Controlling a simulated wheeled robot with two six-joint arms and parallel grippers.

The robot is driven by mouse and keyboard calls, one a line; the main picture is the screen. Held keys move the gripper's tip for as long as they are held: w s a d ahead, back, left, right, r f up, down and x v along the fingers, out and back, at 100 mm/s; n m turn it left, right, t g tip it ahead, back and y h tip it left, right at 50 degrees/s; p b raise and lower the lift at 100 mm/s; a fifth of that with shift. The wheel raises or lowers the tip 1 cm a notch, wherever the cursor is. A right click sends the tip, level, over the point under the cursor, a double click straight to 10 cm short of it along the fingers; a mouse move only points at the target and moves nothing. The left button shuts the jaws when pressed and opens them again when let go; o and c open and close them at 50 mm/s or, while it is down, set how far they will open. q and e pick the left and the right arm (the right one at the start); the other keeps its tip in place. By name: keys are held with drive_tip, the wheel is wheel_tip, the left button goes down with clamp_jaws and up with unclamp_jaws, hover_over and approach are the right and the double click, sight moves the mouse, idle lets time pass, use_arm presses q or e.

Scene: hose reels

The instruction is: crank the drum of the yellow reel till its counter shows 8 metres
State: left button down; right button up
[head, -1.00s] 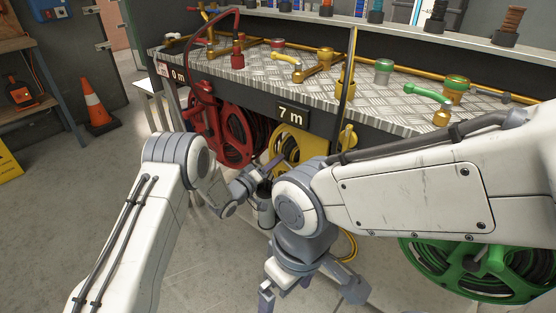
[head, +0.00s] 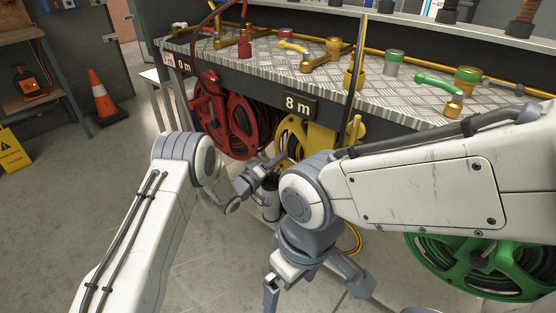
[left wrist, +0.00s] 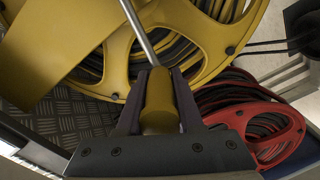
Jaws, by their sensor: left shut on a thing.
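The yellow reel (head: 309,134) is under the bench in the middle of the head view, partly hidden by my right arm. Its counter (head: 297,106) reads 8 m. My left gripper (head: 277,168) is at the front of this reel. In the left wrist view, my left gripper (left wrist: 158,103) is shut on the yellow crank handle (left wrist: 159,92), with a finger on each side. A metal rod runs up from the handle across the yellow drum (left wrist: 195,32) with dark hose.
A red reel (head: 232,122) with a 0 m counter stands to the left. A green reel (head: 470,262) is at the lower right. Valves and pipes line the checkered bench top (head: 235,62). An orange cone (head: 102,98) stands on open floor at the left.

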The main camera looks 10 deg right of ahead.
use_arm(q)
drive_tip(key=c, duration=0.6)
unclamp_jaws()
drive_tip(key=shift+p+v, duration=1.2)
drive_tip(key=shift+v, duration=4.05)
